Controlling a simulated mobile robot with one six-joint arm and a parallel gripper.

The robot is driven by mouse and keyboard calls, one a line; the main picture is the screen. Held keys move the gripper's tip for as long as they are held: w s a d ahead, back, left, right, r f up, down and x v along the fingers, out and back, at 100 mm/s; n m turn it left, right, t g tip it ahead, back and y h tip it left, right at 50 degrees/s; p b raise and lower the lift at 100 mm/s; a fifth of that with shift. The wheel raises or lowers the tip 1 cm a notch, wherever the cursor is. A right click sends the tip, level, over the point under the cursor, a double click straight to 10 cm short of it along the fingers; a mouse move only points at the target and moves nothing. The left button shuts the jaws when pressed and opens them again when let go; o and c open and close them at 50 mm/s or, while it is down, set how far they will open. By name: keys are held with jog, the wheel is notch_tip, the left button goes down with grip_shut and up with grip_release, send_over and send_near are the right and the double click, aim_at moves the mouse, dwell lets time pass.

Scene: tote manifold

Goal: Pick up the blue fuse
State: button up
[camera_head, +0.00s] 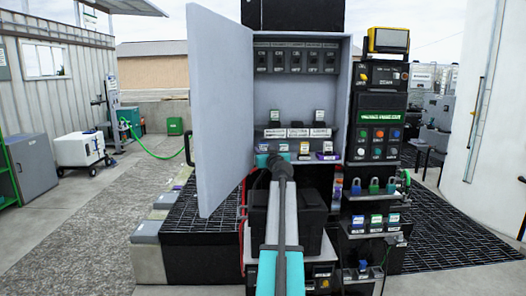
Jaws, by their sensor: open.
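My arm reaches up from the bottom centre into the open grey cabinet (342,75). My gripper (279,166) is at its far end, in front of the cabinet's lower shelf. The jaws are small and mostly hidden by the arm, and no object shows held in them. I cannot tell for sure which block is the blue fuse. Part of the shelf is hidden behind my arm.
The cabinet door (221,100) stands wide open on the left. A black control stack (380,105) stands close on the right, with coloured padlocks (374,186) and a shelf of labelled blocks (376,221) below. A white wheeled box (80,149) is far left. Open floor (90,230) lies at left.

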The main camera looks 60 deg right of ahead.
aim_at(265, 143)
dwell(0.3)
jog(key=c, duration=0.8)
jog(key=shift+c, duration=0.3)
jog(key=shift+r, duration=0.2)
jog(key=shift+r+b, duration=0.6)
jog(key=shift+r, duration=0.8)
jog(key=shift+s+a+r, duration=0.15)
jog(key=s+d+r+b+v, duration=0.1)
jog(key=b+v, duration=0.3)
jog(key=v, duration=1.1)
jog(key=shift+s+d+r, duration=0.25)
jog(key=shift+s+d, duration=0.1)
jog(key=shift+s, duration=0.2)
jog(key=shift+r, duration=0.1)
